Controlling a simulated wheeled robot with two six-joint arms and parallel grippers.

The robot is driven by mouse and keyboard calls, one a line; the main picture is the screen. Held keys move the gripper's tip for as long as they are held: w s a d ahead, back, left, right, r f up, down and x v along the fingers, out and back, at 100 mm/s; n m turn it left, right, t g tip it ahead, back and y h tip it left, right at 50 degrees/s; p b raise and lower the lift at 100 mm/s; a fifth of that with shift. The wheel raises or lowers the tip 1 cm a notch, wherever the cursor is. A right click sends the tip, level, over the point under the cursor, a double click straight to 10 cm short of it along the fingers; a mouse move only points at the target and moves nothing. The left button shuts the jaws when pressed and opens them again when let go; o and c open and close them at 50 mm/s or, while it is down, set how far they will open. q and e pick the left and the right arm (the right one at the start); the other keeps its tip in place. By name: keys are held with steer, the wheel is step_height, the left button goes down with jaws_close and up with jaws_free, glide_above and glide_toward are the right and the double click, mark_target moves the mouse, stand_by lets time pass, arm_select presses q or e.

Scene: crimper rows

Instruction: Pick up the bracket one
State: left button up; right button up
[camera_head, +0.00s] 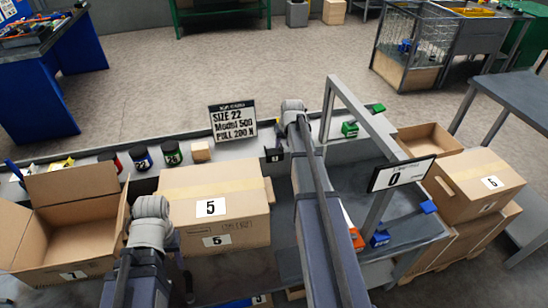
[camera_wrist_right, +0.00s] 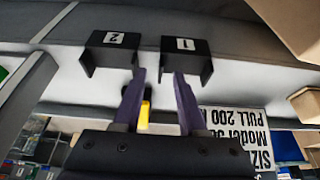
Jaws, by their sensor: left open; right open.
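The bracket one is a black U-shaped piece with a white label 1 (camera_wrist_right: 187,47), upside down in the right wrist view. A similar bracket labelled 2 (camera_wrist_right: 112,50) stands beside it on the left. My right gripper (camera_wrist_right: 160,73) is open, with purple fingers pointing at the brackets. Its fingertips overlap the near edges of both brackets in the picture; I cannot tell whether they touch. In the head view, a small black bracket (camera_head: 273,154) shows left of my right arm; its number is too small to read.
A sign (camera_head: 233,121) reads size 22, model 500, pull 200 N. A closed box labelled 5 (camera_head: 212,187) and an open carton (camera_head: 75,208) stand in front of the shelf. A grey frame (camera_head: 365,115) with a 0 display (camera_head: 400,174) rises right of my right arm.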

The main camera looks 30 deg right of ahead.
steer(key=shift+x, duration=0.8)
steer(key=shift+r, duration=0.1)
jaws_close()
